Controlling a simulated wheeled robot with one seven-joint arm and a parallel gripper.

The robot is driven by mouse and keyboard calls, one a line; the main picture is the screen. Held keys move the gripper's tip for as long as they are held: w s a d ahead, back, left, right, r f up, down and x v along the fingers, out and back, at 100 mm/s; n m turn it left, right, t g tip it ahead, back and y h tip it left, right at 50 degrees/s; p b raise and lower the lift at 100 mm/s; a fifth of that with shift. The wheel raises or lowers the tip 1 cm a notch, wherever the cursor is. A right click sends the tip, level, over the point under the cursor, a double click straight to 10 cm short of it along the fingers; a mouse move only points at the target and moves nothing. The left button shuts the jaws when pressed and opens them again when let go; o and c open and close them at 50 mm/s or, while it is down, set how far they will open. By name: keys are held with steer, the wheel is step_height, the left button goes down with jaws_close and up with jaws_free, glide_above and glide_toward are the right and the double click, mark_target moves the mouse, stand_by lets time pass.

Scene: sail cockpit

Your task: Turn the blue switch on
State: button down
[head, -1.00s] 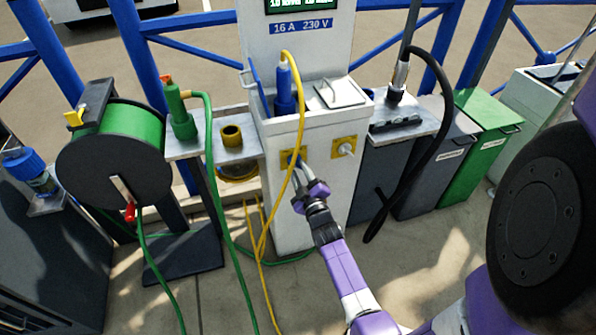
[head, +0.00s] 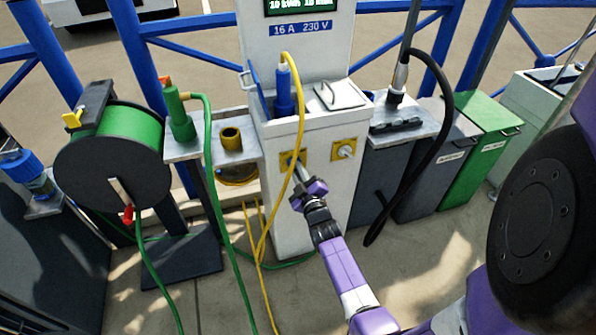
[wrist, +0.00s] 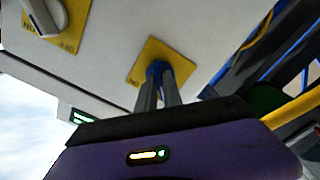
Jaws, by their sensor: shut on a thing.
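The blue switch (wrist: 157,68) shows in the wrist view on a yellow plate (wrist: 172,52) on the white pedestal's face. My gripper (wrist: 158,86) is shut on it, with one grey finger on each side. In the head view my gripper (head: 299,168) reaches up from below to the left yellow plate (head: 286,159). There the fingers and a yellow cable hide the blue switch. How far the switch is turned cannot be told.
A white switch (head: 345,151) on a second yellow plate sits close to the right, also upper left in the wrist view (wrist: 44,14). The yellow cable (head: 299,125) hangs close beside my fingers. A green hose (head: 212,170) and reel (head: 125,135) stand left. Bins (head: 480,150) stand right.

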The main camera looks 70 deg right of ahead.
steer(key=shift+a+m+b, duration=0.1)
steer(key=shift+m+b, duration=1.55)
steer(key=shift+m, duration=7.25)
steer(key=c, duration=1.5)
jaws_free()
